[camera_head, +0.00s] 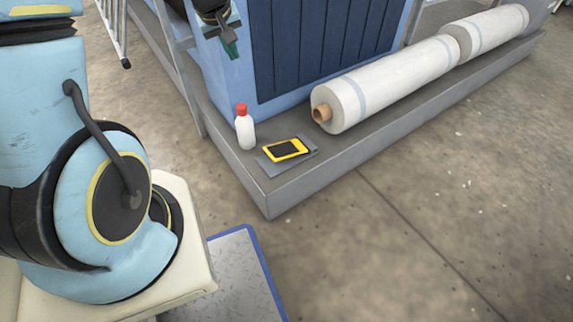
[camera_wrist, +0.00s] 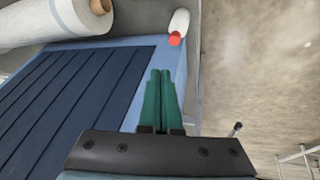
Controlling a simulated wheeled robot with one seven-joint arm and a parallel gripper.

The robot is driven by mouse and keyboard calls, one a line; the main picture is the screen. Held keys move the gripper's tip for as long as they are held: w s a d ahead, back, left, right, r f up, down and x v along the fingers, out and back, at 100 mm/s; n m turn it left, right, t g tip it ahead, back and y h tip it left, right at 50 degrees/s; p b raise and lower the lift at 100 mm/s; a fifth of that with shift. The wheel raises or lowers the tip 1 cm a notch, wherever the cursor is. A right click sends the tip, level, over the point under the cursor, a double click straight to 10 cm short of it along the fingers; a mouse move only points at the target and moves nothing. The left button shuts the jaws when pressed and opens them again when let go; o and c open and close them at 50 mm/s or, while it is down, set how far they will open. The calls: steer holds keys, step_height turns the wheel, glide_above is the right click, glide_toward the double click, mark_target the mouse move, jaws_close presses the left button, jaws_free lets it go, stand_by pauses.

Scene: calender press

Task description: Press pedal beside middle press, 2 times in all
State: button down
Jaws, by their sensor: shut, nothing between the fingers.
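A pedal (camera_head: 286,150) with a black pad in a yellow frame sits on a grey plate on the low grey platform, in front of the blue press body (camera_head: 262,60). My gripper (camera_head: 231,49) hangs in front of the press near its left corner, well above and left of the pedal. Its green fingers point down and are together with nothing between them. The fingers also show in the wrist view (camera_wrist: 162,72), beside the blue press body (camera_wrist: 80,75). The pedal does not show in the wrist view.
A white bottle with a red cap (camera_head: 244,131) stands just left of the pedal. A large white roll (camera_head: 390,82) lies on the platform to the right. A ladder-like frame (camera_head: 180,65) stands left of the press. The floor in front of the platform (camera_head: 300,187) is clear.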

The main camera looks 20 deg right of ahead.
steer(key=d+f+t+b, duration=0.1)
steer(key=d+f+b, duration=0.7)
steer(key=f, duration=0.6)
steer(key=n+t+b, duration=0.1)
steer(key=b, duration=1)
glide_above(288, 145)
steer(key=s+d, duration=0.2)
step_height(288, 145, down, 15)
steer(key=shift+s, duration=0.15)
steer(key=shift+a+f, duration=0.1)
steer(key=f+b, duration=0.2)
steer(key=b, duration=0.1)
steer(key=a+f+b, duration=0.1)
steer(key=f+b, duration=0.2)
steer(key=a+f+b, duration=0.1)
steer(key=f+b, duration=0.1)
steer(key=b, duration=0.1)
steer(key=shift+s+f+b, duration=0.2)
steer(key=shift+f+b, duration=0.1)
steer(key=shift+b, duration=0.05)
steer(key=shift+a+f+b, duration=0.25)
steer(key=shift+f+b, duration=0.15)
steer(key=shift+f, duration=0.1)
steer(key=shift+a+f, duration=0.15)
steer(key=shift+f, duration=0.1)
